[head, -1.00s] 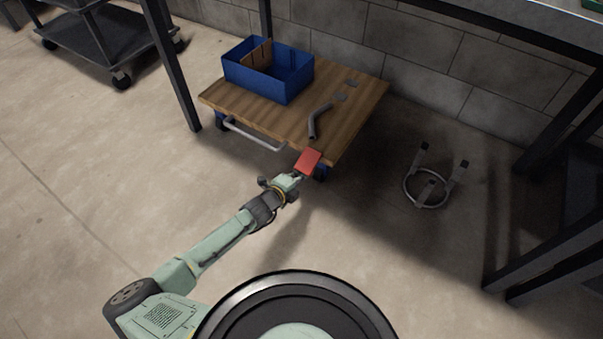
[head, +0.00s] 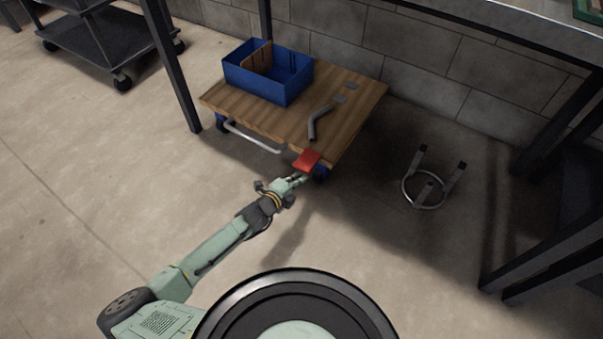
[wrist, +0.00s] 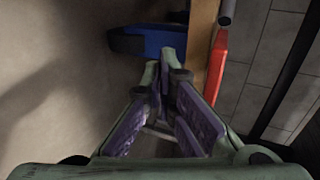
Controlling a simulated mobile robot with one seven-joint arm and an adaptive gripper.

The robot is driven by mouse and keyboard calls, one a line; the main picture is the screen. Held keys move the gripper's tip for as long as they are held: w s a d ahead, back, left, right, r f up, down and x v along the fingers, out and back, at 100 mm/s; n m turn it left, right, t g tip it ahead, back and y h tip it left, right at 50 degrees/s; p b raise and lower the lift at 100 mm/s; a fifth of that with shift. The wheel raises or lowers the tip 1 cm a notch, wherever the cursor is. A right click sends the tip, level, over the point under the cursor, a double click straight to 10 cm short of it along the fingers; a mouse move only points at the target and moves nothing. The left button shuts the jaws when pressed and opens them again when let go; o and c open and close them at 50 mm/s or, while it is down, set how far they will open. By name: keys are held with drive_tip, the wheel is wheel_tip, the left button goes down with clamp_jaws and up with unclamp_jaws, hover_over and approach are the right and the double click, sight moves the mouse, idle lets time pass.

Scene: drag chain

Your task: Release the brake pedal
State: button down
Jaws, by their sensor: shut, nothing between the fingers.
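The red brake pedal (head: 307,161) sticks out at the near corner of the wooden cart. In the wrist view the pedal (wrist: 218,65) shows as a red plate at the right, alongside the wood edge. My gripper (head: 303,178) is shut and empty, close below the pedal in the head view. In the wrist view my fingertips (wrist: 165,68) lie left of the wood edge and the pedal, pointing toward a blue caster part (wrist: 145,41). Whether a finger touches the pedal's underside cannot be told.
The wooden cart (head: 225,98) carries a blue bin (head: 285,90) and a bent grey pipe (head: 312,126). A metal handle (head: 250,137) runs along its near side. A ring-shaped metal stand (head: 424,202) is on the floor at right.

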drive_tip(key=shift+s+a+f+p, duration=0.2)
drive_tip(key=shift+s+a, duration=0.35)
drive_tip(key=shift+s, duration=0.2)
drive_tip(key=shift+s+a+f+p, duration=0.1)
drive_tip(key=shift+s+a+p, duration=0.15)
drive_tip(key=shift+s+a, duration=0.45)
drive_tip(key=shift+s+a+f+p, duration=0.15)
drive_tip(key=shift+s+a, duration=0.25)
drive_tip(key=shift+s, duration=0.45)
drive_tip(key=shift+r, duration=0.2)
